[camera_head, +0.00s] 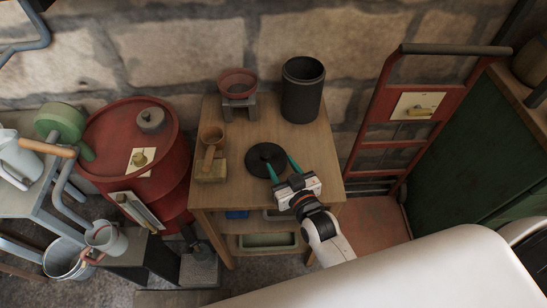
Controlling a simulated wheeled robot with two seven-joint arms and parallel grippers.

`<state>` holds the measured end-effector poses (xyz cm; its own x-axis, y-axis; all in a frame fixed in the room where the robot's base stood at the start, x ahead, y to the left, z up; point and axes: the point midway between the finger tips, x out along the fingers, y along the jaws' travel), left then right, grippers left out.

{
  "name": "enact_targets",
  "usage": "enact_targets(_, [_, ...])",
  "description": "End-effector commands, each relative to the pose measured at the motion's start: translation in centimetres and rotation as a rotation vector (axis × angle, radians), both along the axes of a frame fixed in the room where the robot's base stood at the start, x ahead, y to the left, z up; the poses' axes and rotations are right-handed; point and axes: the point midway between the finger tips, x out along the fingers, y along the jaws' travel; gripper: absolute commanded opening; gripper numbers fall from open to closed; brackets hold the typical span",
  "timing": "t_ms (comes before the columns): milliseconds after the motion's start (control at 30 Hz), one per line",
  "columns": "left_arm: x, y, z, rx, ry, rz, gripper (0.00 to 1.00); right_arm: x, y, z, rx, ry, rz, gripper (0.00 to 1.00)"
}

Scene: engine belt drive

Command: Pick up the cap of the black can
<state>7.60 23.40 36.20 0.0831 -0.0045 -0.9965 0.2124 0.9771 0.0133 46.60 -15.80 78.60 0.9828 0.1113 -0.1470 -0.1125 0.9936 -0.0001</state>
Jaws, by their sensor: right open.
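The black can (302,98) stands upright and open at the back right of the wooden table. Its round black cap (266,155), with a small knob on top, lies flat on the table in front of the can and to its left. My right gripper (283,167) reaches in from the front with its green fingers apart, pointing at the cap. The fingertips are at or over the cap's near right edge; I cannot tell whether they touch it. My left gripper is not in view.
A red bowl on a grey stand (238,90) is at the table's back left. A wooden-handled brush (211,168) lies at its left edge. A red barrel (120,128) stands left of the table, a red hand truck (408,130) right of it. A stone wall is behind.

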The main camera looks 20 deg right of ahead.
Motion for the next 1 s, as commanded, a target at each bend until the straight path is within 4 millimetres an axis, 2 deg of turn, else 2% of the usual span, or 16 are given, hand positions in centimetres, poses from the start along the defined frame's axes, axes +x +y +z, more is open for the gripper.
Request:
enact_targets(167, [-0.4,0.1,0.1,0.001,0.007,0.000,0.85,1.4,0.1,-0.1,0.000,-0.001,0.000,0.47])
enact_targets(400, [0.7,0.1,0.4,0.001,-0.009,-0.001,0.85,4.8,0.5,-0.8,0.001,0.000,0.000,0.47])
enact_targets(533, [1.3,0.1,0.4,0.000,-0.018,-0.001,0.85,5.5,0.6,-0.9,0.000,0.000,0.000,0.47])
enact_targets(733, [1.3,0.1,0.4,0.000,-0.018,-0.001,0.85,5.5,0.6,-0.9,0.000,0.001,0.000,0.47])
enact_targets(1000, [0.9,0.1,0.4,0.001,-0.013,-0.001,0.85,5.5,0.6,-1.0,0.000,0.001,0.000,0.03])
